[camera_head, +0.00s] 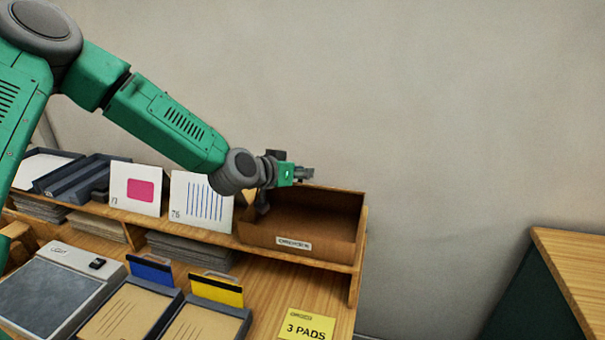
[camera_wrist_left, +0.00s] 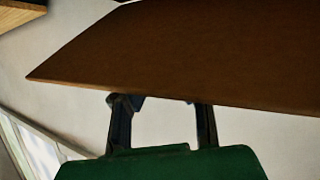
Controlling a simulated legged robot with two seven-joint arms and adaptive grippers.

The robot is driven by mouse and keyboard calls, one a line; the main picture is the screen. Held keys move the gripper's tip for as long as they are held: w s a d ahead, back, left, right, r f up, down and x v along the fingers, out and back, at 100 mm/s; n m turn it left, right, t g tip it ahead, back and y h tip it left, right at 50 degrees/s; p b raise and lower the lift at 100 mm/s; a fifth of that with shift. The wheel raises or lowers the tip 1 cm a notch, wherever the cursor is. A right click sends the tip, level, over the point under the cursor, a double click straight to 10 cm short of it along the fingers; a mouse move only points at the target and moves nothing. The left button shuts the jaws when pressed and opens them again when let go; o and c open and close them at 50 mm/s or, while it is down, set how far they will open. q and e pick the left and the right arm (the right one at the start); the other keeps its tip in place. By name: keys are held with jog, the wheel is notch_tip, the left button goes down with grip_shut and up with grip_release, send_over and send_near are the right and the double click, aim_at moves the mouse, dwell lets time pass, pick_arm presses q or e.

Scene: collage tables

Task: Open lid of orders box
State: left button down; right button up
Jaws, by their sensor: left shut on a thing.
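The orders box (camera_head: 262,232) is a brown box with a white label on its front, at the right end of the raised wooden shelf in the head view. Its top stands open to view, with a dark brown inside and a brown panel rising at the back, which looks like the lid (camera_head: 335,200). My left gripper (camera_head: 306,174) is at the upper edge of that panel, shut on it. In the left wrist view the lid (camera_wrist_left: 190,50) is a broad brown sheet, and the fingers of my left gripper (camera_wrist_left: 163,104) meet its edge. My right gripper is not in view.
White cards (camera_head: 135,188) and dark trays (camera_head: 75,178) stand on the shelf left of the box. Below lie paper stacks, two tan pads with blue and yellow strips, and a yellow "3 PADS" note (camera_head: 307,326). Another table (camera_head: 575,260) is at the right, past a gap.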

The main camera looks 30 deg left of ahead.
pick_arm(q)
jog(key=w+a+r, duration=0.3)
jog(key=w+r, duration=0.3)
jog(key=w, duration=0.5)
jog(key=shift+w+r, duration=0.2)
jog(key=shift+r, duration=0.15)
jog(key=c, duration=1.9)
grip_release()
jog(key=shift+a+f, duration=0.1)
jog(key=shift+f, duration=0.15)
jog(key=shift+c, duration=0.2)
jog(key=o, duration=0.6)
jog(key=shift+f, duration=0.1)
jog(key=shift+s+a+r+p, duration=0.85)
jog(key=shift+s+r+p, duration=0.2)
jog(key=shift+r, duration=1.3)
jog(key=shift+s+a+r+p, duration=0.8)
jog(key=shift+s+r+p, duration=0.15)
jog(key=shift+r, duration=1.45)
jog(key=shift+s+a+r+p, duration=0.9)
jog(key=shift+s+r, duration=0.2)
jog(key=shift+r, duration=1.25)
